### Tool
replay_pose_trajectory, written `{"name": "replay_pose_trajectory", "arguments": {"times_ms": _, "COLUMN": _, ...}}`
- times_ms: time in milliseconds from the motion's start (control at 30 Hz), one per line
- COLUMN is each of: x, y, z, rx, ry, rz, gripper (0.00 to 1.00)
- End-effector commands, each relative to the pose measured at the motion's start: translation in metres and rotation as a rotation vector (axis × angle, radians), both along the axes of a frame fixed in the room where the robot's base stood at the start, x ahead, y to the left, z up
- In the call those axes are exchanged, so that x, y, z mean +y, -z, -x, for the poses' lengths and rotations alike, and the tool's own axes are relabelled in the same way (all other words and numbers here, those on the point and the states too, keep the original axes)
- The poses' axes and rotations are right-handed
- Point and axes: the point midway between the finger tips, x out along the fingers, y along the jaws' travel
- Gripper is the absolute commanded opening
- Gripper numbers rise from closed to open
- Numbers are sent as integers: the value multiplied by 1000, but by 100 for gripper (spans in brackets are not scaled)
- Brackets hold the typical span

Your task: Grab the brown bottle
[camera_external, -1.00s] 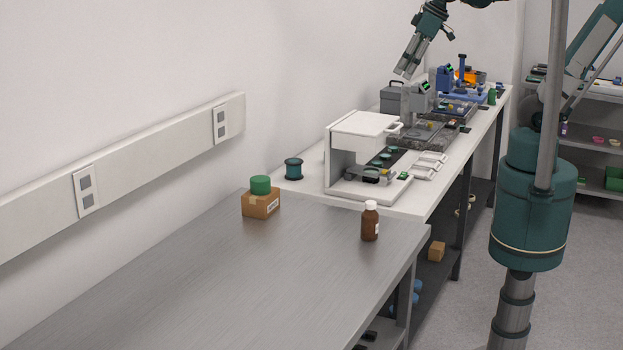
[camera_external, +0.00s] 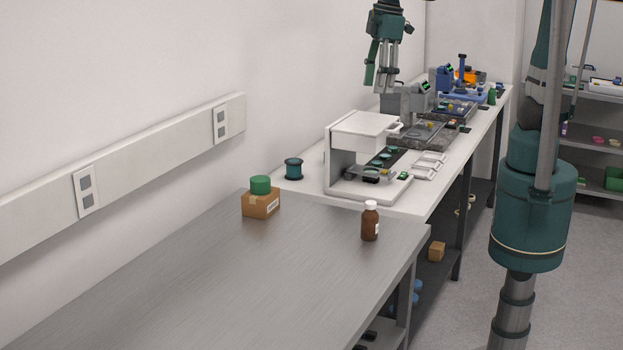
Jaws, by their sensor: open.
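The brown bottle (camera_external: 370,224) stands upright on the grey metal table (camera_external: 230,285), near its far right corner. It has a white cap and a pale label on its right side. My gripper (camera_external: 380,88) is high above the white bench, up and beyond the bottle in the picture. It points downward, is open and holds nothing. It is well apart from the bottle.
A cardboard box (camera_external: 261,203) with a green lid-like piece (camera_external: 260,185) on top stands left of the bottle. A white instrument (camera_external: 362,150) and a teal spool (camera_external: 293,168) stand on the white bench (camera_external: 312,190) behind. The front of the metal table is clear.

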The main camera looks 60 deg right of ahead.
Motion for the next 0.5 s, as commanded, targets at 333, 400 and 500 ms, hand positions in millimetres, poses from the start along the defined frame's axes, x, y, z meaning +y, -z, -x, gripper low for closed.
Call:
{"name": "replay_pose_trajectory", "arguments": {"times_ms": 333, "x": 84, "y": 12, "z": 23, "rx": 67, "ry": -171, "rz": 65, "gripper": 48}}
{"name": "replay_pose_trajectory", "arguments": {"times_ms": 400, "x": 95, "y": 14, "z": 27, "rx": 76, "ry": -195, "rz": 74, "gripper": 48}}
{"name": "replay_pose_trajectory", "arguments": {"times_ms": 500, "x": 109, "y": 17, "z": 33, "rx": 88, "ry": -225, "rz": 87, "gripper": 48}}
